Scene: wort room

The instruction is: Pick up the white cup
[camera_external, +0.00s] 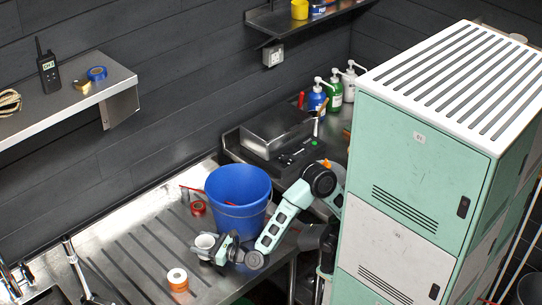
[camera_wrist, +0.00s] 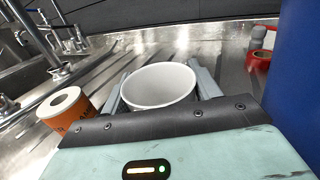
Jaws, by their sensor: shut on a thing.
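The white cup (camera_wrist: 158,84) is upright between the two fingers of my gripper (camera_wrist: 160,90) in the wrist view, with its open mouth facing up. One finger is on each side of it, and my gripper is shut on it. The cup's lower part is hidden behind the gripper body. In the external view the white cup (camera_external: 205,241) shows at the end of my gripper (camera_external: 209,250), over the steel drainboard just left of the blue bucket. I cannot tell whether its base touches the drainboard.
A blue bucket (camera_external: 238,190) stands close to my gripper. An orange-and-white roll (camera_external: 178,280) lies in front, and a red tape roll (camera_external: 198,208) lies behind. A sink with taps (camera_external: 12,278) is at the left. The grooved drainboard (camera_external: 125,262) is clear toward the left.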

